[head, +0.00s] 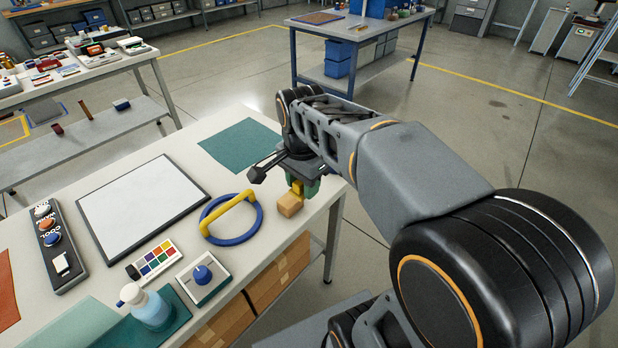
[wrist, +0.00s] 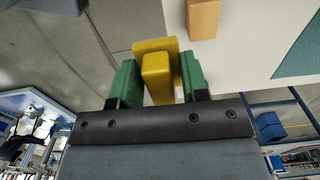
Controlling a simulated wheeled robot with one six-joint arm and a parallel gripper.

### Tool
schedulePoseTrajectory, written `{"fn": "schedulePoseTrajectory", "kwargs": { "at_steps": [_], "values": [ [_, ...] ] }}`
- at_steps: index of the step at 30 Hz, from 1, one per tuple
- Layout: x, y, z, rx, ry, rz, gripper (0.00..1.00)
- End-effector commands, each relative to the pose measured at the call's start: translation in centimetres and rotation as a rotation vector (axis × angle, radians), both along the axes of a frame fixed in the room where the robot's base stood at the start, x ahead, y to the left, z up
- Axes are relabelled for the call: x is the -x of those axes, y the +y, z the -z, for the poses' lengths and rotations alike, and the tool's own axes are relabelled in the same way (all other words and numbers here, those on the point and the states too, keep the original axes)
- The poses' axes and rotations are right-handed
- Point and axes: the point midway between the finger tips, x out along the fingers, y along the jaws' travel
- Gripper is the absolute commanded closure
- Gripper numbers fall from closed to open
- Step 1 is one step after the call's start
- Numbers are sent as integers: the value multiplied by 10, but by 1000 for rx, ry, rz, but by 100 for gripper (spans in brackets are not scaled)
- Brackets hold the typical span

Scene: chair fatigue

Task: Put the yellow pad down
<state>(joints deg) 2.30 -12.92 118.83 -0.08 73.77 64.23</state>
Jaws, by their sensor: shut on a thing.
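My gripper (wrist: 157,82) is shut on the yellow pad (wrist: 155,72), which sits between its green fingers in the wrist view. In the head view the pad (head: 297,187) shows as a small yellow piece at the fingertips, partly hidden by my gripper. The pad appears near the right edge of the table (head: 205,165). A tan wooden block (head: 290,205) is just below it in the head view and beside it in the wrist view (wrist: 203,18). I cannot tell the exact gap between pad and tabletop.
A blue ring with a yellow handle (head: 240,236) lies left of the block. A teal mat (head: 240,146) lies behind it. A white framed board (head: 140,205), colour card (head: 158,259), blue-knob box (head: 203,277) and spray bottle (head: 150,308) occupy the left and front.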

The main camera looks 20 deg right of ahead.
Motion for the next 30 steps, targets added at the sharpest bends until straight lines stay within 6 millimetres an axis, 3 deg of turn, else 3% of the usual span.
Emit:
{"fn": "schedulePoseTrajectory", "kwargs": {
  "at_steps": [12, 20, 30],
  "values": [
    [-70, -52, 46, -2, 6, -19, 78],
    [-91, -71, 81, -1, 4, -21, 78],
    [-100, -79, 95, 0, 1, -17, 78]
  ]
}}
